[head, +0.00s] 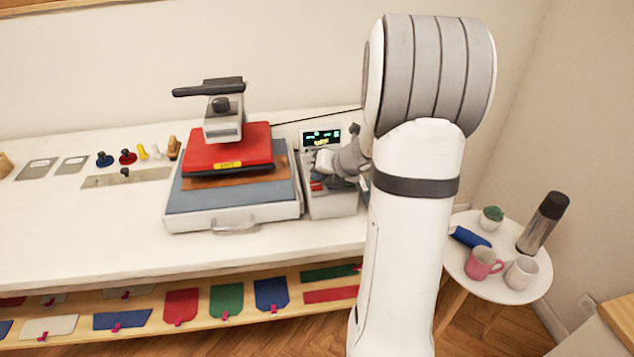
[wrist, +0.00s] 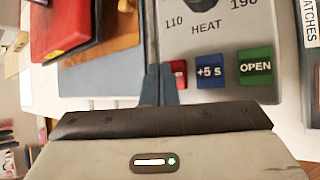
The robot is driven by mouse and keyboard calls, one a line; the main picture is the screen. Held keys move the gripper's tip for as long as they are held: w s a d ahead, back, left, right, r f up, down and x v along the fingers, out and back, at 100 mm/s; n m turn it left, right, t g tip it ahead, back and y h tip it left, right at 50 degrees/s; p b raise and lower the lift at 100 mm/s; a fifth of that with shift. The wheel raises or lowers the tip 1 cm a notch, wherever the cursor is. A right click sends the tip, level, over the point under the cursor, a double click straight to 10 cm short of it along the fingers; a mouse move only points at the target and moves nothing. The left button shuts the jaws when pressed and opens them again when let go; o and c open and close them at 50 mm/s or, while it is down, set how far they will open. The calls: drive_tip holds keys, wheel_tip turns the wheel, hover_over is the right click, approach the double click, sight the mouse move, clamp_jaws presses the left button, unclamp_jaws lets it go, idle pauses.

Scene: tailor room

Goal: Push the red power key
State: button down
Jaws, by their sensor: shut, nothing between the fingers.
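The red power key (wrist: 178,72) is the leftmost of three keys on the grey control box (wrist: 225,22). In the wrist view its left part is hidden by my gripper's fingers. My gripper (wrist: 160,72) is shut and empty, with its tips over the left edge of the red key; I cannot tell whether they touch it. In the head view the red key (head: 317,186) shows small on the front of the control box (head: 335,207), with my wrist just above it. The fingertips are hard to make out there.
A blue "+5 s" key (wrist: 210,71) and a green OPEN key (wrist: 255,67) sit right of the red key. A heat press with a red top (head: 228,150) stands close on the left. A round side table (head: 512,294) holds mugs and a flask at right.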

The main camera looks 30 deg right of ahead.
sight(319, 187)
wheel_tip(319, 187, up, 6)
drive_tip(key=p, duration=0.6)
idle(0.4)
